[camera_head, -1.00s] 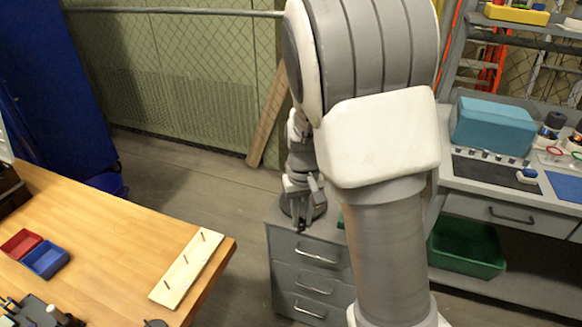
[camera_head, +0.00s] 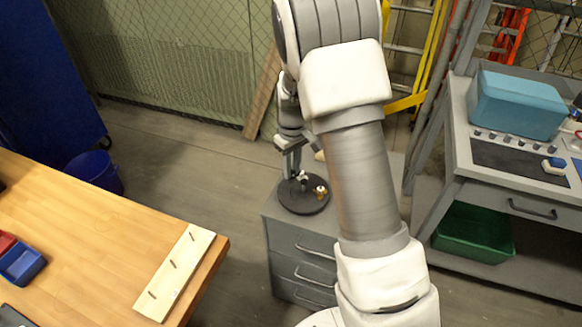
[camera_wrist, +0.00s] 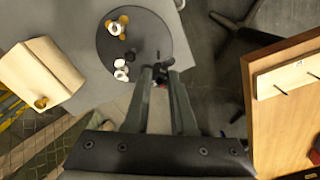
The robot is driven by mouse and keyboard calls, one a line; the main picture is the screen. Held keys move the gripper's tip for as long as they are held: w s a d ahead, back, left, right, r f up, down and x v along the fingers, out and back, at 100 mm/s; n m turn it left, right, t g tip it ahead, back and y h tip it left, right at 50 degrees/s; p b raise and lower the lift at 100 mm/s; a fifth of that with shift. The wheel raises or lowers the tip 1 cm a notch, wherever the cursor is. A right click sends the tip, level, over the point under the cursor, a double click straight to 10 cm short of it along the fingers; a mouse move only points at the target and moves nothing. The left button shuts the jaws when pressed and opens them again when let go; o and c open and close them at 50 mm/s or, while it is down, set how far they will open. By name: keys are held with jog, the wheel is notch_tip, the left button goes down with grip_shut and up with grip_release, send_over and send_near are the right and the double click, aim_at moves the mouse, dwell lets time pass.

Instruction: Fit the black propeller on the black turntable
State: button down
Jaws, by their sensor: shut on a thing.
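The black turntable (camera_head: 294,203) is a round disc on top of a grey drawer cabinet. It also shows in the wrist view (camera_wrist: 108,52). A white propeller-like piece (camera_wrist: 121,70) and a brass and white one (camera_wrist: 117,26) stand on it; both also show small in the head view. My gripper (camera_wrist: 163,70) is shut on the small black propeller (camera_wrist: 164,64), which is dark and mostly hidden between the fingertips. In the wrist view it is at the disc's right edge. In the head view my gripper (camera_head: 291,170) is just above the disc; contact cannot be told.
The grey cabinet (camera_head: 300,250) carries the disc. A tan block (camera_wrist: 40,75) lies beside the disc in the wrist view. A wooden table (camera_head: 90,235) with a pegged board (camera_head: 174,270) stands left. A grey workbench (camera_head: 480,170) stands right, with a green bin (camera_head: 470,235) below.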

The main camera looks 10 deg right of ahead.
aim_at(291, 180)
jog(key=shift+w+f+n, duration=0.3)
jog(key=shift+w+f, duration=0.05)
jog(key=shift+f, duration=0.2)
jog(key=shift+f+b, duration=1.3)
jog(key=shift+f, duration=0.45)
jog(key=shift+f+b, duration=0.4)
jog(key=shift+f+b, duration=0.35)
jog(key=shift+f, duration=0.1)
jog(key=shift+s+f, duration=0.1)
jog(key=shift+f, duration=0.05)
jog(key=shift+f+b, duration=0.55)
jog(key=shift+f, duration=0.05)
jog(key=shift+f, duration=0.1)
jog(key=shift+f+b, duration=0.45)
jog(key=shift+f, duration=0.05)
jog(key=shift+f+b, duration=0.3)
jog(key=shift+f, duration=0.1)
